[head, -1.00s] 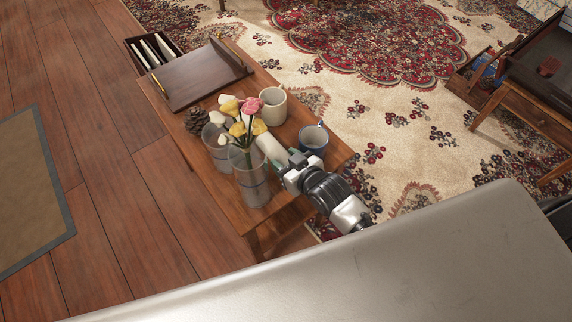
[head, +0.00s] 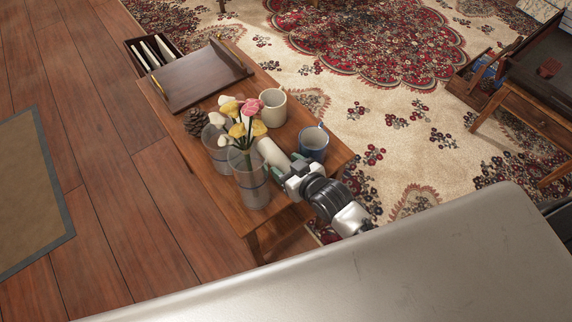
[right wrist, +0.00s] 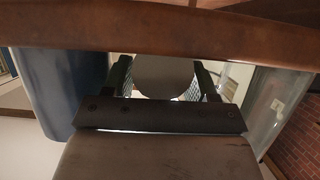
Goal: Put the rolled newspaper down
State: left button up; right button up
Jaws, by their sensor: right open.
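The rolled newspaper (head: 272,153), a pale off-white roll, lies on the wooden side table (head: 190,135) between the glass vase and the blue mug. My right gripper (head: 287,178) is at its near end, low over the table's front part. The gripper is open; whether a finger touches the roll I cannot tell. My left gripper is not in view.
A glass vase with flowers (head: 252,190) stands close left of the gripper, a blue mug (head: 313,145) close right. A cream mug (head: 273,107), pine cone (head: 198,122) and dark tray (head: 200,75) are also on the table. A pale surface (head: 400,260) fills the foreground.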

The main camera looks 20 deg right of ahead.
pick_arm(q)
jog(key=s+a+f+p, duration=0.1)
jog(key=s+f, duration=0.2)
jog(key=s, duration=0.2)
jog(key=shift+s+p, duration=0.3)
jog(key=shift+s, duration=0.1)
pick_arm(e)
jog(key=v, duration=1.1)
jog(key=shift+s, duration=0.15)
jog(key=shift+d, duration=0.1)
